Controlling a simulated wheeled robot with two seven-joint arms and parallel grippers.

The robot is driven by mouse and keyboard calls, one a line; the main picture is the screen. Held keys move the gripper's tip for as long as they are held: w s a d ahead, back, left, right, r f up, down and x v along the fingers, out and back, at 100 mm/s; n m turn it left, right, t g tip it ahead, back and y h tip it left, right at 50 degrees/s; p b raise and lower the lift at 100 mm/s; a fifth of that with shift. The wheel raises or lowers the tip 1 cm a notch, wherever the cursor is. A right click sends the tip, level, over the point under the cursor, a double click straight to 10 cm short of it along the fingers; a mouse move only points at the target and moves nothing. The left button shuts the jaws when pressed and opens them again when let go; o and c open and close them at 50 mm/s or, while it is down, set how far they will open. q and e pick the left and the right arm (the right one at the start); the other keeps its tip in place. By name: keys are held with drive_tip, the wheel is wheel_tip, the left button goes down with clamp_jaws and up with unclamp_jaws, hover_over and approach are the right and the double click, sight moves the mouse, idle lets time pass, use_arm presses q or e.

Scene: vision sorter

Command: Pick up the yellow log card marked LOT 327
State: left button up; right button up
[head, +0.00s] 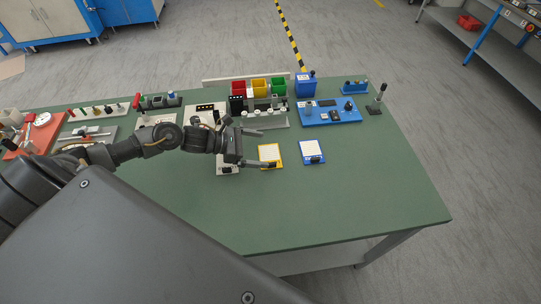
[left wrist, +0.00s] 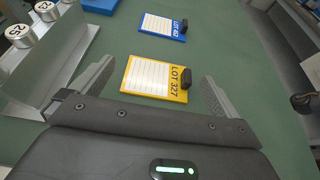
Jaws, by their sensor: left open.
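The yellow log card (head: 269,153) lies flat on the green table, and the left wrist view shows it marked LOT 327 (left wrist: 152,78) with a dark block at its right edge. My left gripper (head: 262,148) is open and empty, with the card between and just beyond its spread fingers in the left wrist view (left wrist: 155,80). I cannot tell how high the fingers are above the table. My right gripper is not in view.
Red, yellow and green bins (head: 259,87) stand behind a rack at the back of the table. A blue panel (head: 330,112) and a small stand (head: 376,105) are at the back right. The front and right of the green table (head: 380,185) are clear.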

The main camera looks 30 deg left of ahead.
sight(271, 156)
use_arm(q)
drive_tip(key=shift+w+d+f, duration=0.1)
drive_tip(key=shift+d, duration=0.1)
drive_tip(key=p+x, duration=0.1)
drive_tip(key=x, duration=0.1)
drive_tip(key=p+x, duration=0.1)
drive_tip(key=x, duration=0.1)
drive_tip(key=shift+w+d+f, duration=0.1)
drive_tip(key=shift+d+f, duration=0.1)
drive_tip(key=shift+f, duration=0.3)
drive_tip(key=c, duration=0.7)
